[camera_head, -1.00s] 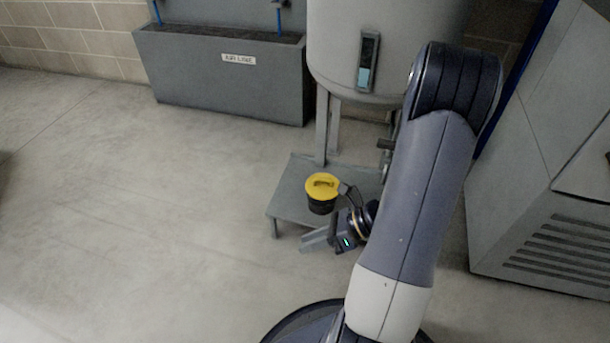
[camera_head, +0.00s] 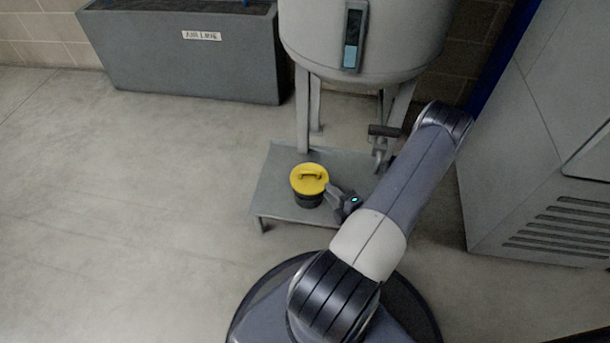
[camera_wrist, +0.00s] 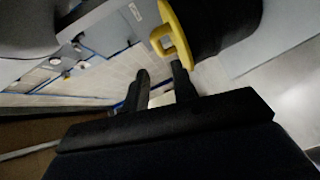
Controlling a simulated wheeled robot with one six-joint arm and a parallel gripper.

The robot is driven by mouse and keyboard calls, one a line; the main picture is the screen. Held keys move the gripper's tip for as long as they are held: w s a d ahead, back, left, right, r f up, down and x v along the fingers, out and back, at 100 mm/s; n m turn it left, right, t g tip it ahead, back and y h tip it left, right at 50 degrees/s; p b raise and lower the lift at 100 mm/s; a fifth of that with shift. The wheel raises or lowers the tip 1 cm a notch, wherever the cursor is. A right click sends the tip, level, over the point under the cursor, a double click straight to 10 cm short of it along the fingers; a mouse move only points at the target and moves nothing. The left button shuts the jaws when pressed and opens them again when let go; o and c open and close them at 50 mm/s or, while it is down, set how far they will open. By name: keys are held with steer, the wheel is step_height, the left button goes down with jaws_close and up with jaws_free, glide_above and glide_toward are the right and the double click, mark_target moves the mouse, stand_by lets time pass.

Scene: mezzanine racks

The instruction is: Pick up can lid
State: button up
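The yellow can lid (camera_head: 309,177) sits on a black can (camera_head: 309,200) and has a raised handle on top. The can stands upright on a low grey platform. In the wrist view the lid (camera_wrist: 161,22) is at the top centre, its handle facing my fingers, with the dark can (camera_wrist: 222,25) beyond it. My gripper (camera_head: 332,189) is just right of the can in the head view. In the wrist view my gripper (camera_wrist: 161,72) has two fingers apart with nothing between them. The right fingertip is close to the handle; I cannot tell if it touches.
The platform (camera_head: 275,185) lies under a large grey tank (camera_head: 365,35) on legs. A lever (camera_head: 384,131) sticks out near the right leg. A grey vented cabinet (camera_head: 545,170) stands right, a grey trough (camera_head: 180,60) at the back left. Floor on the left is clear.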

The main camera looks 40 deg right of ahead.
mark_target(312, 181)
steer(key=shift+w+d+f+b, duration=0.15)
steer(key=shift+w+b, duration=0.4)
steer(key=shift+w, duration=1.1)
steer(key=shift+w+f+b, duration=0.25)
steer(key=shift+w+b, duration=0.25)
steer(key=shift+w, duration=1.1)
steer(key=shift+w+d+f+b, duration=0.15)
steer(key=shift+w+b, duration=0.4)
steer(key=shift+w, duration=1.1)
steer(key=shift+c, duration=0.4)
jaws_close()
